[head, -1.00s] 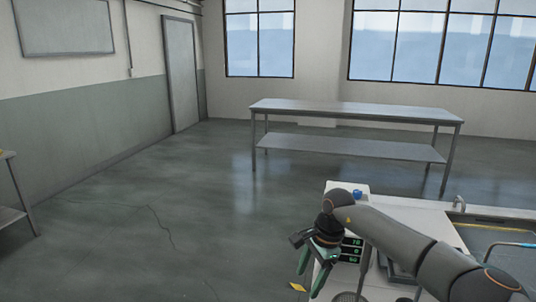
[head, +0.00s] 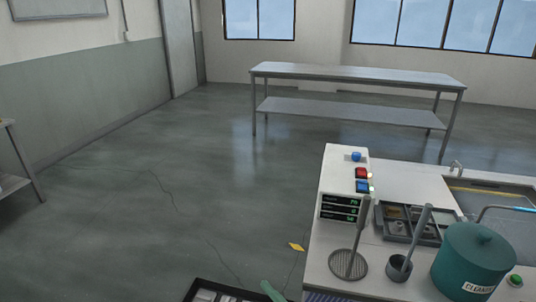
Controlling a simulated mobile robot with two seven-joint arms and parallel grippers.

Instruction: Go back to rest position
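No arm of mine and no clearly recognisable gripper shows in the head view now. A small green piece (head: 272,291) pokes up at the bottom edge, beside a dark-framed tray (head: 190,292); too little of it shows to tell whether it is a fingertip or a loose object. The white workbench (head: 325,234) at the right is no longer covered by an arm. The teal tank or pot (head: 470,262) with a lid and label stands at its front right.
The bench also carries a control box (head: 341,207) with displays, red (head: 362,173) and blue (head: 362,187) buttons, a compartment tray (head: 398,229), a round mesh tool (head: 349,265), a grey cup (head: 398,268) and a sink (head: 490,197). A metal table (head: 350,73) stands behind. Floor at left is clear.

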